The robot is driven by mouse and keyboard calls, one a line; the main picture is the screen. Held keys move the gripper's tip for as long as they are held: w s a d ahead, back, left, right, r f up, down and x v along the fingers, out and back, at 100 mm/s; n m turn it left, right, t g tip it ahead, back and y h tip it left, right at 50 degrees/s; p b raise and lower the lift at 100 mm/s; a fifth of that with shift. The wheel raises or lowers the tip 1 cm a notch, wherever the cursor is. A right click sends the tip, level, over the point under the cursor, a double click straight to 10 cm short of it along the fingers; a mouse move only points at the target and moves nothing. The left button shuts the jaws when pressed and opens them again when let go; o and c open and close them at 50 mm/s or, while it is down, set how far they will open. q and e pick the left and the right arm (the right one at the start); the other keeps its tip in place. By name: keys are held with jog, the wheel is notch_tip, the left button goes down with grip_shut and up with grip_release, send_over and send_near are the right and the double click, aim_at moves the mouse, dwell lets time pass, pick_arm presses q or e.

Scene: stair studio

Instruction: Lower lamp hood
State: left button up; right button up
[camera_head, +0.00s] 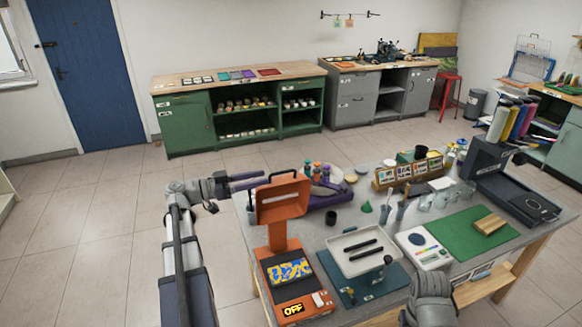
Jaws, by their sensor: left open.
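The orange lamp stands on the left part of the grey table. Its hood (284,200) is raised and tilted, with a dark handle on its top edge. An orange post joins it to the orange base (287,287), which bears a blue-and-yellow patterned panel and an "OFF" label. My left gripper (258,180) is open, with its fingers pointing right, close to the upper left of the hood. I cannot tell whether it touches the hood. A grey part of my right arm shows at the bottom right, but its fingertips do not show.
A white tray (341,263) with dark bars stands right of the lamp on a teal mat (329,268). A purple holder (335,198) with bottles is behind the hood. A white device (408,242) and green mat (450,227) lie farther right. Open floor lies left of the table.

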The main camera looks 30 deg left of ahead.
aim_at(274, 175)
pick_arm(q)
jog(key=shift+x, duration=3.95)
grip_shut()
